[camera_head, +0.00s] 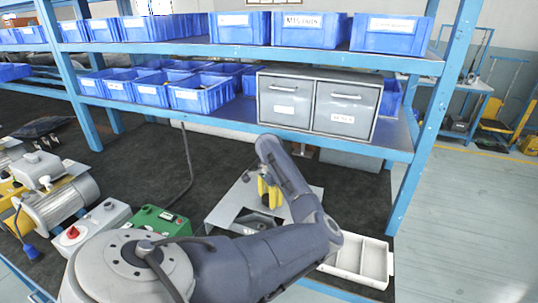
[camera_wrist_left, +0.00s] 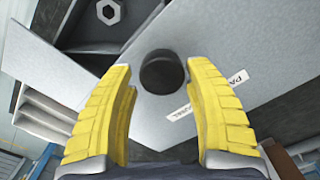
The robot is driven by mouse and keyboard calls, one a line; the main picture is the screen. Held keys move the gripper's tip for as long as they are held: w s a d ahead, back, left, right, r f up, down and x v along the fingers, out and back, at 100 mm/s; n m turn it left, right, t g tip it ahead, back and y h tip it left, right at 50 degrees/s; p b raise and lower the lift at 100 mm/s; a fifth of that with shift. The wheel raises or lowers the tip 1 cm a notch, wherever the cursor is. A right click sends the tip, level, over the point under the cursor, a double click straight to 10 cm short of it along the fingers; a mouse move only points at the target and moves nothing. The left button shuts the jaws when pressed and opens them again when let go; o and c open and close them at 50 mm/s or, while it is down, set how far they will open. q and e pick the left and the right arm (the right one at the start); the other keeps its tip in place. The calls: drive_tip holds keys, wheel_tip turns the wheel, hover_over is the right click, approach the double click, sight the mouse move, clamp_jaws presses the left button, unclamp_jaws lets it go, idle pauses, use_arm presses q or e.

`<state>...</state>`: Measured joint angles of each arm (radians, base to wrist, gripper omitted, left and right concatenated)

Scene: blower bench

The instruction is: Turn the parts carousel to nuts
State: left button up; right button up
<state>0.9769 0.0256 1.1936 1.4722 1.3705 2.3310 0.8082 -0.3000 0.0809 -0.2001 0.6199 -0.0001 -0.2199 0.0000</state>
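The parts carousel shows in the head view as a light grey plate (camera_head: 235,196) on the dark bench top, partly hidden by my left arm. In the left wrist view its pale plate (camera_wrist_left: 225,60) carries a partly readable label (camera_wrist_left: 207,95). A short black round knob (camera_wrist_left: 163,72) stands on the plate. My left gripper (camera_head: 268,192) has yellow fingers, also in the left wrist view (camera_wrist_left: 160,75). They are apart, with the knob between and beyond their tips; contact is not visible. My right gripper is not in view.
A white compartment tray (camera_head: 360,262) lies at the bench's right front. A grey two-drawer cabinet (camera_head: 318,104) and blue bins (camera_head: 200,95) stand on the shelf above. A motor (camera_head: 60,205) and a green box (camera_head: 160,220) are at the left.

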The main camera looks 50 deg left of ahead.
use_arm(q)
drive_tip(key=shift+o, duration=0.8)
drive_tip(key=shift+s+a, duration=0.15)
drive_tip(key=shift+r, duration=0.1)
wheel_tip(320, 180, up, 12)
